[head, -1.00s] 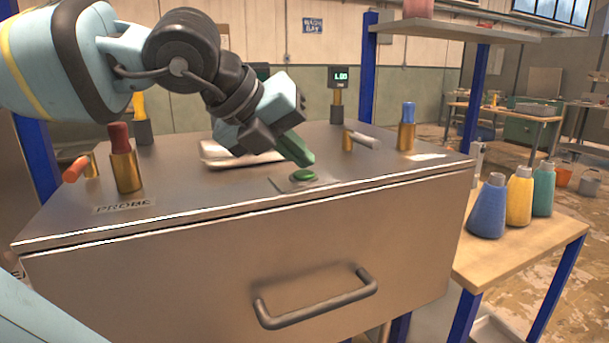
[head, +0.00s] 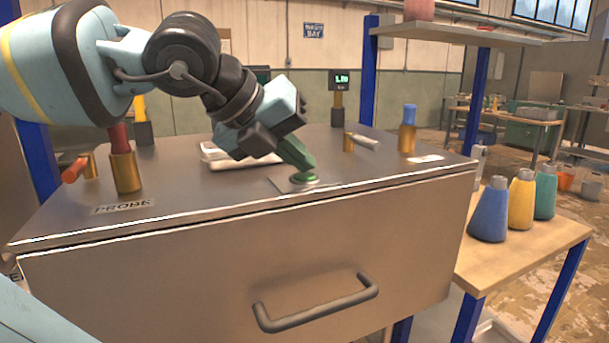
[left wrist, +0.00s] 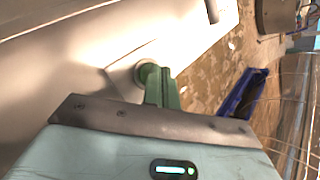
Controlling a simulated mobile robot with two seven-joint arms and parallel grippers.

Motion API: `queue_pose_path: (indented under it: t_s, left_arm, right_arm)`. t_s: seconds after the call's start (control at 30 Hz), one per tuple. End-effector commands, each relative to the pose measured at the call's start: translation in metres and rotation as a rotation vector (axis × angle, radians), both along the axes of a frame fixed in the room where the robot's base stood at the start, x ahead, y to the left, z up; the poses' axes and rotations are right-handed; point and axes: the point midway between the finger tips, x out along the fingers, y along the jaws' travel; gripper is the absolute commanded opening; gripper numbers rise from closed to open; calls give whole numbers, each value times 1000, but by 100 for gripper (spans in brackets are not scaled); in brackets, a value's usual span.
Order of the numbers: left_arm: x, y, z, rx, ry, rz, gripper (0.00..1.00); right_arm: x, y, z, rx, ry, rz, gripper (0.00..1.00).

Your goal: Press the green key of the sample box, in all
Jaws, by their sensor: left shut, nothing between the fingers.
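The sample box is a large grey metal box (head: 230,262) with a front handle. The green key (head: 303,179) is a round button on a small plate on its top, near the front edge. My left gripper (head: 308,173) is shut and empty, its green fingertips pointing down onto the key; they appear to touch it and hide part of it. In the left wrist view the key (left wrist: 145,73) shows beside the green fingers (left wrist: 160,88). My right gripper is not in view.
On the box top stand a red-capped brass fitting (head: 125,170), a blue-capped one (head: 408,130), a small display (head: 340,80) and a pale flat item (head: 235,157). Blue (head: 490,212), yellow (head: 521,200) and teal (head: 545,193) bottles stand on a side shelf at right.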

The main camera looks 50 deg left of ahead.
Motion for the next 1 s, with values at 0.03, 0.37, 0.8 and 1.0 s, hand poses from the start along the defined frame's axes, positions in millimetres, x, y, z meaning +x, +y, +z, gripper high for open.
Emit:
queue_pose_path:
  t_s: [0.03,0.37,0.8,1.0]
  left_arm:
    - [0,0,-1,0,0,0,0]
    - [0,0,-3,0,1,0,0]
    - [0,0,-5,0,3,0,0]
    - [0,0,-2,1,2,1,0]
  right_arm:
    - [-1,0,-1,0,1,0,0]
    - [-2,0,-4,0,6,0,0]
    - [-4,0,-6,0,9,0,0]
    - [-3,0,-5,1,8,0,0]
